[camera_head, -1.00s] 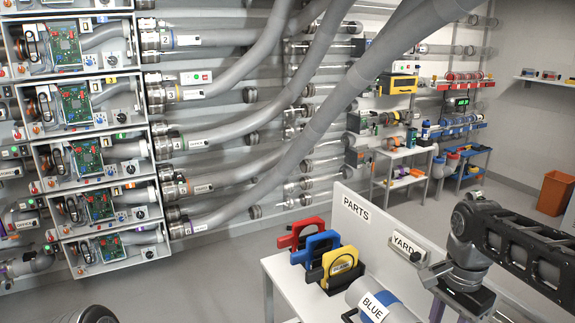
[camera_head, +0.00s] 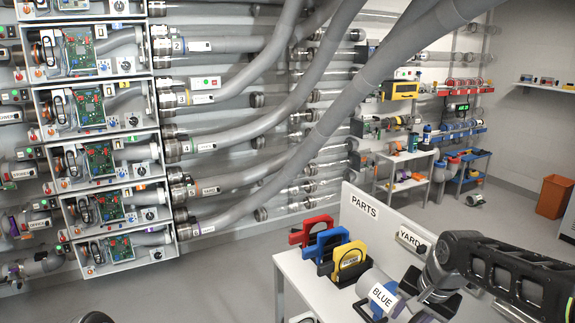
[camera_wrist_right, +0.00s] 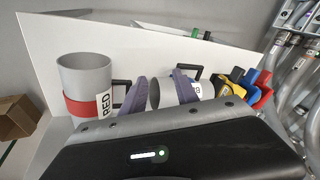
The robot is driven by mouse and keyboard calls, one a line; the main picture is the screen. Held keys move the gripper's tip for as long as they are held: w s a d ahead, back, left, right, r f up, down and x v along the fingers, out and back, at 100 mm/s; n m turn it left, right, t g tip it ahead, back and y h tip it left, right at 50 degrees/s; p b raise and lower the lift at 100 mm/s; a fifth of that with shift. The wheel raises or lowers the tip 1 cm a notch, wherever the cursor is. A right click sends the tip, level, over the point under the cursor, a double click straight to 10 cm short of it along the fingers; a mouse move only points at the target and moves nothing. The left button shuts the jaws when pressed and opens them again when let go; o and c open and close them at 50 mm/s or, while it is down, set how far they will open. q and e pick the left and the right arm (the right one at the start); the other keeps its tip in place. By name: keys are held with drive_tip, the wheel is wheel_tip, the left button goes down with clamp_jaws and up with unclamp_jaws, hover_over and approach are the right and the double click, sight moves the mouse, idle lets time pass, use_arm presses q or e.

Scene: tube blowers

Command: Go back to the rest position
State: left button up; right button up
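My right arm (camera_head: 500,270) reaches in from the right in the head view, its wrist above the bench near the white canister (camera_head: 382,297) labelled BLUE. In the right wrist view my right gripper (camera_wrist_right: 160,82) has two purple-grey fingers standing apart, with nothing held between them. The canister shows behind the fingers, and I cannot tell how far away it is. A dark rounded part at the lower left edge of the head view may be my left arm. My left gripper is out of view.
The white bench (camera_head: 292,268) carries red (camera_head: 312,230), blue (camera_head: 328,243) and yellow (camera_head: 350,262) handled pieces beside an upright PARTS panel (camera_head: 366,212). A grey canister labelled RED (camera_wrist_right: 85,85) stands nearby. Thick grey tubes (camera_head: 330,125) cross in front. Floor is clear at left.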

drive_tip(key=s+a+f+n+y+b, duration=0.15)
drive_tip(key=a+f, duration=0.25)
drive_tip(key=f, duration=0.5)
drive_tip(key=a+f+n+t+b, duration=0.15)
drive_tip(key=a+f, duration=0.25)
drive_tip(key=f, duration=0.4)
drive_tip(key=s+a+f+n+y+b, duration=0.15)
drive_tip(key=a+f, duration=0.25)
drive_tip(key=f, duration=0.5)
drive_tip(key=s+a+f+g+b, duration=0.2)
drive_tip(key=s+a+f, duration=0.1)
drive_tip(key=s+f, duration=0.7)
drive_tip(key=s+a+f+n+g+b, duration=0.1)
drive_tip(key=s+a+f+g+b, duration=0.1)
drive_tip(key=s+f, duration=0.9)
drive_tip(key=shift+s+a+g+b, duration=0.35)
drive_tip(key=shift+s+a+b, duration=0.35)
drive_tip(key=shift+s, duration=0.4)
drive_tip(key=shift+o, duration=0.4)
drive_tip(key=shift+a, duration=0.1)
drive_tip(key=shift+c, duration=0.4)
